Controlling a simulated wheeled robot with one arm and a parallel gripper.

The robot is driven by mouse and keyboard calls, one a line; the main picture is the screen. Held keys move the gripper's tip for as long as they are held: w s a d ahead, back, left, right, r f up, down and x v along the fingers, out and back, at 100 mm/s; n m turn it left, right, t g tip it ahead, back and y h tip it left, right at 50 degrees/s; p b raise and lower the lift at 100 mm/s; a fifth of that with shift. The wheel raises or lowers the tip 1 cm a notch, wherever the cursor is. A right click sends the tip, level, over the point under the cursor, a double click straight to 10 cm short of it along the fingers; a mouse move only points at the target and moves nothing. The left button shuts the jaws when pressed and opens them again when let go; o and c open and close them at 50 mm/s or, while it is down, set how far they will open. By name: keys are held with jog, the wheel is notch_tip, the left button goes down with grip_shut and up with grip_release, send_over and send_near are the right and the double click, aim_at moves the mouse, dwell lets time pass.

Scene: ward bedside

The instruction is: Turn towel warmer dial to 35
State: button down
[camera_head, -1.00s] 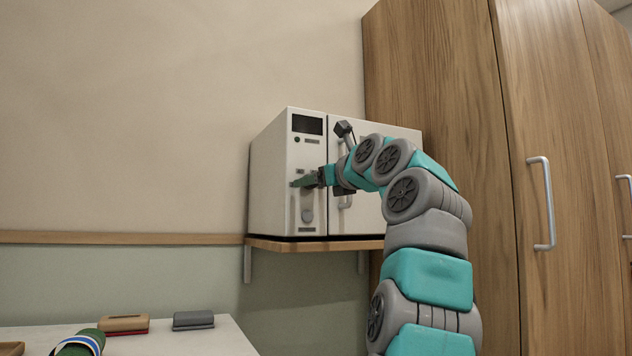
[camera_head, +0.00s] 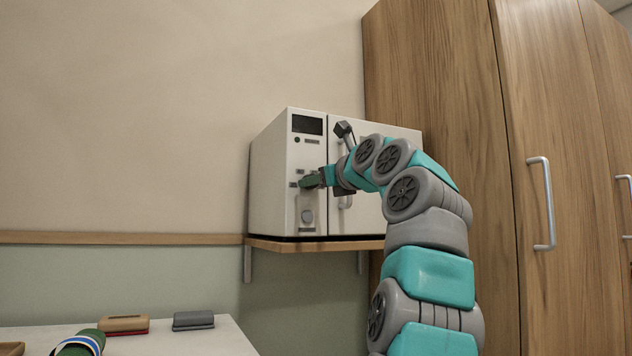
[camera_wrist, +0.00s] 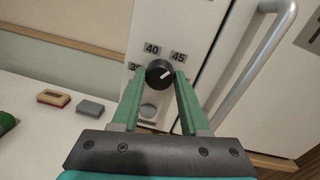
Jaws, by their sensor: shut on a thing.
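The towel warmer (camera_head: 270,190) is a white box on a wall shelf. In the wrist view its black dial (camera_wrist: 159,73) carries a white pointer mark slanting to the upper right, roughly towards the 45 label (camera_wrist: 179,57). The 40 label (camera_wrist: 152,48) is above the dial. A label at the left (camera_wrist: 134,66) is partly hidden by a finger. My gripper (camera_head: 310,181) is at the front panel, its green fingers shut on the dial from both sides. In the head view the gripper hides the dial.
A long door handle (camera_wrist: 252,65) runs close to the right of my fingers. The wooden shelf (camera_head: 318,244) is under the warmer. A tall wardrobe (camera_head: 440,90) stands at right. A table (camera_head: 215,342) with small items is at lower left.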

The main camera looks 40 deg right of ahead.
jog(key=shift+a+r+n+p, duration=0.1)
jog(key=shift+n+p, duration=0.6)
jog(key=shift+p, duration=0.15)
jog(key=shift+n+p, duration=0.55)
jog(key=shift+n, duration=0.05)
jog(key=n+h, duration=0.1)
jog(key=n, duration=1)
jog(key=n+g+h+b, duration=0.1)
jog(key=n, duration=1.1)
jog(key=shift+w+a+n, duration=0.1)
jog(key=shift+n, duration=0.2)
jog(key=shift+c, duration=2.1)
grip_release()
